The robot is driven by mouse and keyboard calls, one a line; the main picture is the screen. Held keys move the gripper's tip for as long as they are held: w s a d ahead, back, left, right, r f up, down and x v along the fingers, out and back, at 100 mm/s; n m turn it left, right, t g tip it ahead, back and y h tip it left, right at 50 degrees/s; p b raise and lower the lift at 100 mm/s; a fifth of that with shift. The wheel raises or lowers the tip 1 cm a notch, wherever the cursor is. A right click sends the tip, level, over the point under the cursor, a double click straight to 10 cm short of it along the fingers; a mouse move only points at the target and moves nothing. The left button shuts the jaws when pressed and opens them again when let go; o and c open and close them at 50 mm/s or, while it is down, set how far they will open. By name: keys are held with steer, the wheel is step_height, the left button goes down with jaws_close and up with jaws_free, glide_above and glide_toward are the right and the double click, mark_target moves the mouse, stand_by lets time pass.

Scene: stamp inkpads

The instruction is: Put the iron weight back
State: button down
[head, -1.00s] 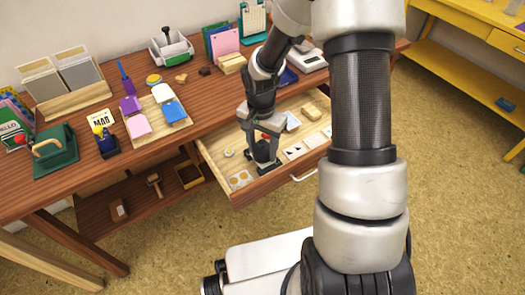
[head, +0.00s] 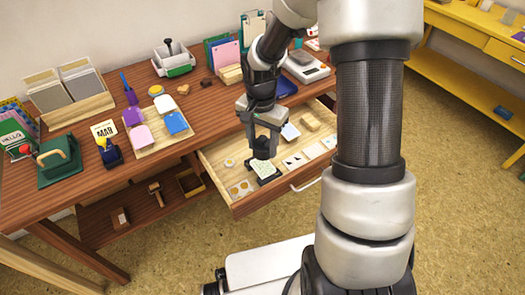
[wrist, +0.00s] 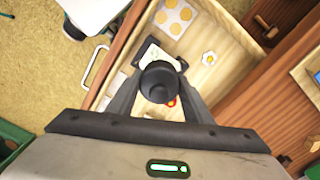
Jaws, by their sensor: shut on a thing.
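My gripper (head: 263,146) is shut on the iron weight (head: 261,153), a dark round-topped piece, and holds it over the open drawer (head: 245,210). In the wrist view the weight's black round knob (wrist: 158,78) sits between the two fingers and hides part of what lies below. I cannot tell how large the gap under the weight is.
Round stickers (head: 240,188), cards (head: 295,160) and small wooden blocks (head: 310,121) lie in the drawer. On the table stand an inkpad tray (head: 158,133), a green press (head: 58,160) and a scale (head: 305,66).

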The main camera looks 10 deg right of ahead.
steer(key=r, duration=0.2)
steer(key=w+r+p, duration=0.1)
steer(key=shift+a+r, duration=0.15)
steer(key=shift+r, duration=0.2)
steer(key=w+a+r+p, duration=0.1)
steer(key=w+r, duration=0.1)
steer(key=w, duration=0.1)
step_height(320, 180, up, 4)
steer(key=p, duration=0.6)
glide_above(212, 113)
steer(key=f+b, duration=0.1)
steer(key=f, duration=0.8)
steer(key=shift+w, duration=0.2)
steer(key=shift+f, duration=0.15)
steer(key=c, duration=0.9)
jaws_free()
steer(key=shift+s+f, duration=0.1)
